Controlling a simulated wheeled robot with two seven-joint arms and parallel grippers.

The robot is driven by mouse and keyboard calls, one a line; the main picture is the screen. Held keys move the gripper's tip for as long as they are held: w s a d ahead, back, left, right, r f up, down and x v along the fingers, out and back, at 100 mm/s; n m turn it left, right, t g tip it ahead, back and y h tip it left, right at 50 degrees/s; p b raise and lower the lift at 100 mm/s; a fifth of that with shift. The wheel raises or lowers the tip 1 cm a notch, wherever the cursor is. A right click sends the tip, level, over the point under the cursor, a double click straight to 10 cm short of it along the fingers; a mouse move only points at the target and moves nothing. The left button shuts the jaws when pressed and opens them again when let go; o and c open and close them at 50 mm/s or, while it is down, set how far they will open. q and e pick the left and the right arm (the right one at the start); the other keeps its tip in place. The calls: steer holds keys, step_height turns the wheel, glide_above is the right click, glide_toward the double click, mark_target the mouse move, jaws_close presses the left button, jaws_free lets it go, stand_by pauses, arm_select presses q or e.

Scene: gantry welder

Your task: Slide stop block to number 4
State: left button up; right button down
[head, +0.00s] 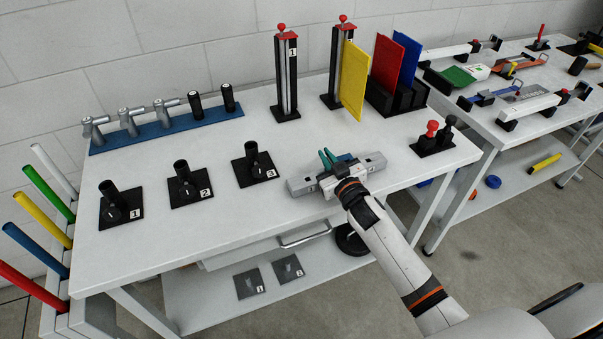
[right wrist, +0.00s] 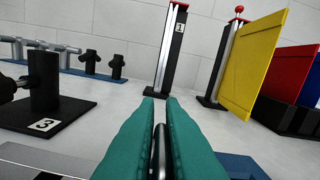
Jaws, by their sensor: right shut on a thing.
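A grey slide rail (head: 372,161) lies along the front edge of the table, with a small number mark near its left end. It also shows at the bottom left of the right wrist view (right wrist: 40,160). My right gripper (head: 327,158) reaches over the rail's middle from the front. Its teal fingers (right wrist: 160,120) are shut on a dark upright piece (right wrist: 159,150), which looks like the stop block's handle. My gripper and wrist hide most of the block, and I cannot read which number it stands at. A blue part (right wrist: 242,166) shows just right of the fingers. My left gripper is not in view.
Black posts on numbered plates (head: 272,172) stand left of the rail. Two numbered towers (head: 287,75), a yellow panel (head: 354,82) and red and blue panels (head: 388,62) stand behind. Red and black knobs (head: 432,131) are at the right. The tabletop just behind the rail is clear.

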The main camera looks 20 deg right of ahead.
mark_target(350, 157)
steer(key=shift+w+d, duration=0.1)
steer(key=shift+d, duration=3.35)
steer(key=c, duration=1.1)
jaws_free()
steer(key=shift+s+d+b, duration=0.2)
steer(key=shift+s+b, duration=0.25)
steer(key=shift+s, duration=5.6)
